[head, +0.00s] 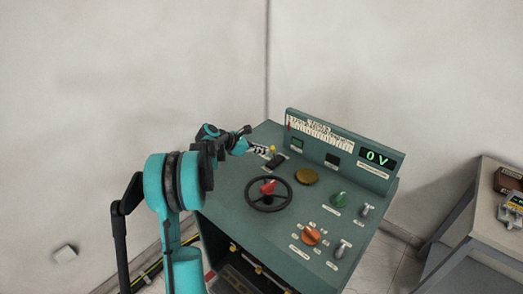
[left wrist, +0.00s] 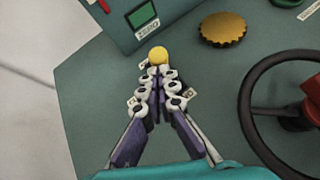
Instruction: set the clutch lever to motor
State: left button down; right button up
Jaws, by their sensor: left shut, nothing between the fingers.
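The clutch lever shows as a yellow round knob (left wrist: 158,55) in the left wrist view, with its shaft hidden behind my fingers. In the head view the yellow knob (head: 272,149) is at the back left of the green control desk (head: 228,186). My left gripper (left wrist: 159,74) is shut and empty, its fingertips right at the near side of the knob; I cannot tell whether they touch it. In the head view the left gripper (head: 262,149) reaches in from the left over the desk. Small labels beside the lever are partly covered and unreadable. My right gripper is in neither view.
A black handwheel (head: 268,195) with a red centre stands right of the lever. Green (head: 339,199) and orange (head: 311,236) knobs are further right. The upright panel's display (head: 377,158) reads 0 V. A side table (head: 480,215) stands at right.

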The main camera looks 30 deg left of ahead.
pick_arm(q)
jog(key=w+d+r+n+g+y+p, duration=0.1)
jog(key=w+r+g+p, duration=0.1)
jog(key=w+g+p, duration=0.4)
jog(key=shift+w+p, duration=0.7)
jog(key=shift+p, duration=0.7)
jog(key=shift+w, duration=0.1)
jog(key=s+p+v, duration=0.1)
jog(key=p+v, duration=0.1)
jog(key=v, duration=1.1)
jog(key=shift+a+f, duration=0.35)
jog(key=shift+a, duration=0.05)
